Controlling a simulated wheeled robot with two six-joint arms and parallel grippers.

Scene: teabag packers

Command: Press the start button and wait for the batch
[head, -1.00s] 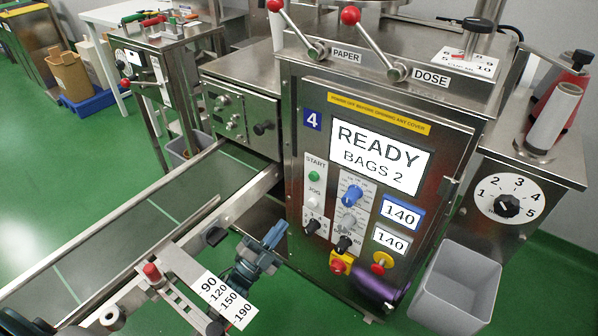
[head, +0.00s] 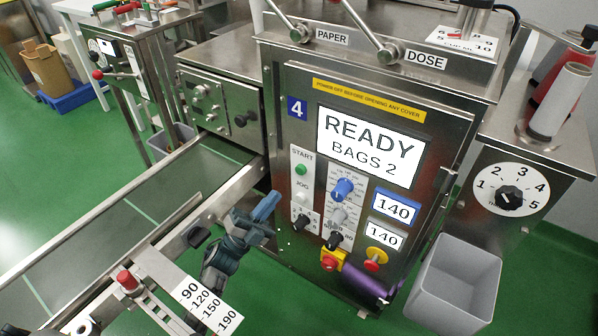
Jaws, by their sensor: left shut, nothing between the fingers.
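The packer's front panel (head: 360,255) carries a green START button (head: 301,169) at its upper left, with a white JOG button (head: 301,185) just below. The display (head: 370,147) reads READY and BAGS 2. My left gripper (head: 268,205) is shut and empty, its blue fingertips pointing up and right. It shows to the lower left of the START button, apart from it in the picture. The button is fully visible. My right gripper is not in view.
The conveyor (head: 125,215) runs to the lower left, with a numbered scale plate (head: 208,305) at its near side. A red emergency button (head: 329,263) and a yellow-collared red knob (head: 375,258) sit low on the panel. A grey bin (head: 455,285) stands at right.

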